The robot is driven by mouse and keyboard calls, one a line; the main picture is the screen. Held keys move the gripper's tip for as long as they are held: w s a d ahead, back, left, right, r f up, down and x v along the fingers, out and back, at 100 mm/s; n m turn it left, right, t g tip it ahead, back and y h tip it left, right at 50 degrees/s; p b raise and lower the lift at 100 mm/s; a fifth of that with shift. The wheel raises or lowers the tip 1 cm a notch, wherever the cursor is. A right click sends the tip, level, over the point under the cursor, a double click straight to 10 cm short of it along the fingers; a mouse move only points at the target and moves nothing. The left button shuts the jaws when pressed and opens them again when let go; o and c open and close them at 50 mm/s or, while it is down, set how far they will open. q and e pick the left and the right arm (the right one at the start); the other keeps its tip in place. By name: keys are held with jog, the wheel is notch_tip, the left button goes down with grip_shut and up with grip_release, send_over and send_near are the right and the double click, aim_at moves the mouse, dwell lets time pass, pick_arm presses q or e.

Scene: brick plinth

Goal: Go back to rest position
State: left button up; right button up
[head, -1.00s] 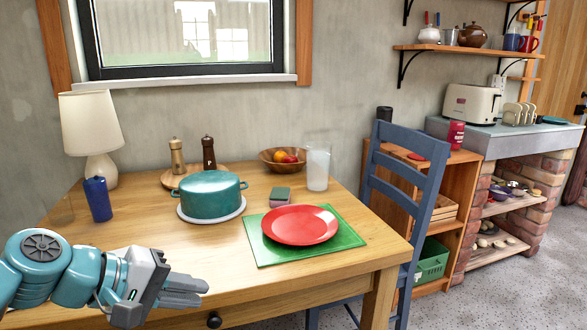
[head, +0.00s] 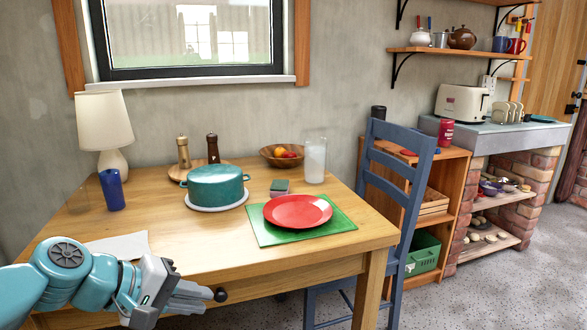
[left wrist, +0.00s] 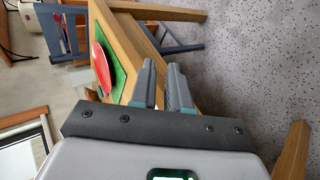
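My left gripper (head: 203,294) is in front of the wooden table's front edge, low at the left of the head view. It is empty. In the left wrist view its two fingers (left wrist: 161,88) stand a little apart with a narrow gap between them. The table (head: 205,255) carries a red plate (head: 298,210) on a green placemat (head: 335,228), and a teal pot (head: 215,187) on a white trivet. None of these touches the gripper. My right gripper is in neither view.
A lamp (head: 104,122), blue cup (head: 112,190), pepper mills, fruit bowl (head: 278,160) and glass (head: 315,160) stand on the table. A white sheet (head: 120,246) lies near its left. A blue chair (head: 405,185) stands at the right. Bare floor (head: 500,285) lies beyond.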

pick_arm(q)
notch_tip(320, 180, down, 27)
jog(key=s+g+y, duration=0.2)
jog(key=g+y, duration=0.1)
jog(key=y, duration=0.1)
jog(key=s+d+f+m+g, duration=0.1)
jog(key=s+d+f+m, duration=0.15)
jog(key=s+f, duration=0.7)
jog(key=s+d+f+m+g, duration=0.2)
jog(key=s+f+m, duration=0.1)
jog(key=s+f, duration=0.65)
notch_tip(320, 180, up, 29)
jog(key=p, duration=2.8)
jog(key=shift+f, duration=0.2)
